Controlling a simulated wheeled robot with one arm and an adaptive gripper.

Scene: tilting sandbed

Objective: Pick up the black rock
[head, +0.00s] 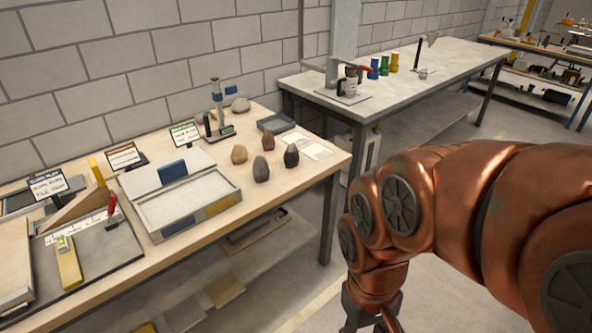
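The black rock (291,157) stands upright on the wooden table (335,157), near its right end. My gripper (370,322) is low at the bottom edge of the picture, below the tabletop and well apart from the rocks. Only part of it shows, and its fingertips are cut off, so I cannot tell whether it is open or shut.
A white shallow tray box (187,203) stands left of the rocks. A stand with a blue part (217,112) and a dark tray (275,122) are behind them. White sheets (316,150) lie right of the black rock. A second table (440,62) stands behind. Open floor lies between table and arm.

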